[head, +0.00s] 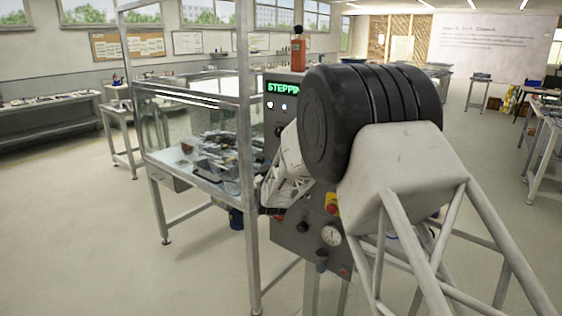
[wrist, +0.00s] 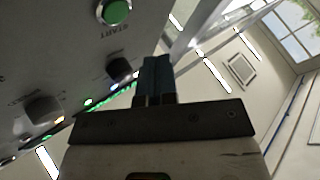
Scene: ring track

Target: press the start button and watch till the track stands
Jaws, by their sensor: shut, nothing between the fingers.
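The green start button (wrist: 115,12), with an upside-down START label beside it, sits on the grey control panel (wrist: 60,45) at the top of the wrist view. It is hidden behind my arm in the head view. My gripper (wrist: 156,72) is shut and empty, its dark blue fingers together. In the wrist view the fingers lie below and right of the button, apart from it, near a black knob (wrist: 119,69). In the head view a lit green display (head: 283,88) reads "STEPPIN", the rest covered. The track's parts (head: 222,150) sit inside the glass enclosure; their motion cannot be told.
A metal post (head: 246,150) of the enclosure's frame stands just left of the panel. A red button on yellow (head: 332,203), a gauge (head: 331,235) and knobs are lower on the panel. The floor at left is clear.

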